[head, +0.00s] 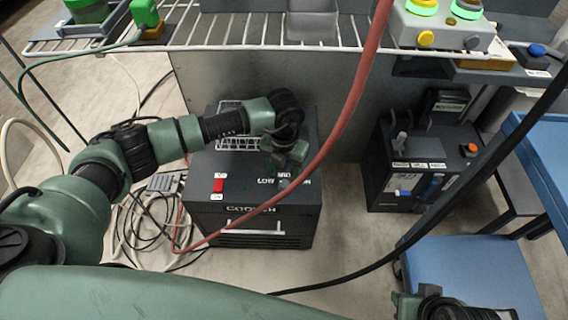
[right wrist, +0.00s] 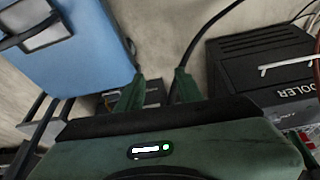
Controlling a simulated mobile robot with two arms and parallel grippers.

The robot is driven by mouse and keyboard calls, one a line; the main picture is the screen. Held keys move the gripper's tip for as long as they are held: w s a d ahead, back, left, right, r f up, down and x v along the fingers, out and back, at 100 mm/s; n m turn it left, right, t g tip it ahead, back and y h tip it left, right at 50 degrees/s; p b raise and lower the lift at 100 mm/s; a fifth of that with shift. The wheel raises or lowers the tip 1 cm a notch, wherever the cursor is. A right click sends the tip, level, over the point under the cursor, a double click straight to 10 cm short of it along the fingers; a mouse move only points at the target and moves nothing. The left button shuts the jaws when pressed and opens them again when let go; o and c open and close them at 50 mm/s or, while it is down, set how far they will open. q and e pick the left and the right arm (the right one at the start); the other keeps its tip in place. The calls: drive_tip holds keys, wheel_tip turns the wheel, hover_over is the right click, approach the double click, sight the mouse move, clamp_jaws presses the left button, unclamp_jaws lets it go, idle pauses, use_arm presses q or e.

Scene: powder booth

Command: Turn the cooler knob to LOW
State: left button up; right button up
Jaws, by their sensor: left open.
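The cooler (head: 215,207) is a dark box on the floor with its name on the front edge. Its top carries a red switch (head: 218,185) and white labels, with LOW partly readable. My left gripper (head: 285,157) is open over the right part of the cooler's top, pointing down. The knob cannot be made out; the gripper seems to cover it, and I cannot tell whether they touch. My right gripper (right wrist: 160,77) is open and empty in the right wrist view, away from the cooler, which also shows there (right wrist: 262,70).
A red hose (head: 352,105) hangs across in front of the cooler's right side. A wire shelf (head: 240,45) is above. Cables (head: 140,225) lie on the floor at left. Another dark unit (head: 415,160) and a blue stool (head: 470,270) stand at right.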

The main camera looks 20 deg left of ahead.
use_arm(q)
drive_tip(key=shift+r, duration=1.4)
use_arm(e)
drive_tip(key=shift+s+d+r+g, duration=0.1)
drive_tip(key=shift+s+d+g, duration=0.15)
drive_tip(key=shift+s, duration=0.4)
